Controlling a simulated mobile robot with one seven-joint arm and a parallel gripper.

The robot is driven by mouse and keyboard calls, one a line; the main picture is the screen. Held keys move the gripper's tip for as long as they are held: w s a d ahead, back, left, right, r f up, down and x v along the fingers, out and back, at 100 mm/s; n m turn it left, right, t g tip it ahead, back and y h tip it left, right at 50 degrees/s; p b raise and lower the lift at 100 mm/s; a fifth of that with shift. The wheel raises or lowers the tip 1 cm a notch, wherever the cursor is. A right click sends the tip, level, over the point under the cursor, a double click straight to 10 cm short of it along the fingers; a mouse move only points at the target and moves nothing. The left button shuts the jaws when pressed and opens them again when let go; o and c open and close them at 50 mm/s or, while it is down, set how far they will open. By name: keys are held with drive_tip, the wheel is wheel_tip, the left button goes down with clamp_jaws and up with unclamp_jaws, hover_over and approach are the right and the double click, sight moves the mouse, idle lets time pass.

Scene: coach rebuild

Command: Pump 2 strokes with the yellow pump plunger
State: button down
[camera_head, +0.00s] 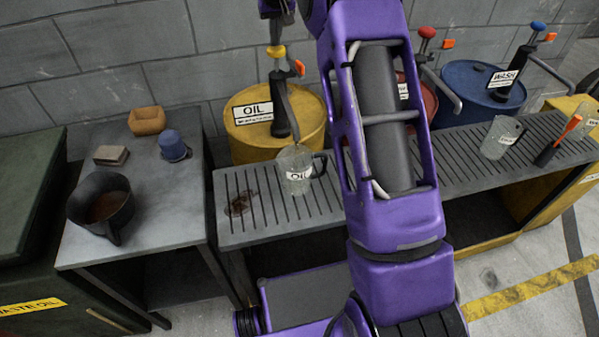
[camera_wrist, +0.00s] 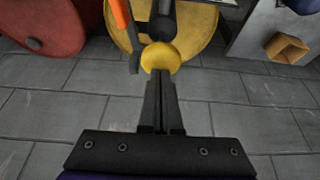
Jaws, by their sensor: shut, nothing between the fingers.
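The yellow pump plunger knob (camera_head: 276,51) tops the dark pump on the yellow drum (camera_head: 243,138) labelled OIL. My gripper (camera_head: 277,36) is shut and empty, pointing down just above the knob. In the wrist view my gripper's fingertips (camera_wrist: 160,76) are together at the near edge of the yellow knob (camera_wrist: 161,57); I cannot tell whether they touch it. An orange tab (camera_head: 299,67) sits beside the pump. A clear jug (camera_head: 295,168) labelled OIL stands on the slatted bench below the spout. I cannot make out any liquid in it.
The slatted bench (camera_head: 262,222) has a dark stain left of the jug. A red drum (camera_head: 425,101) and a blue drum (camera_head: 463,84) stand to the right.

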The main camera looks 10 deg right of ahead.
sight(277, 49)
drive_tip(key=shift+s+f+b, duration=0.1)
drive_tip(key=shift+f+b, duration=0.75)
drive_tip(key=shift+f, duration=1.5)
drive_tip(key=shift+r+p, duration=3.1)
drive_tip(key=shift+r, duration=0.65)
drive_tip(key=shift+f, duration=0.2)
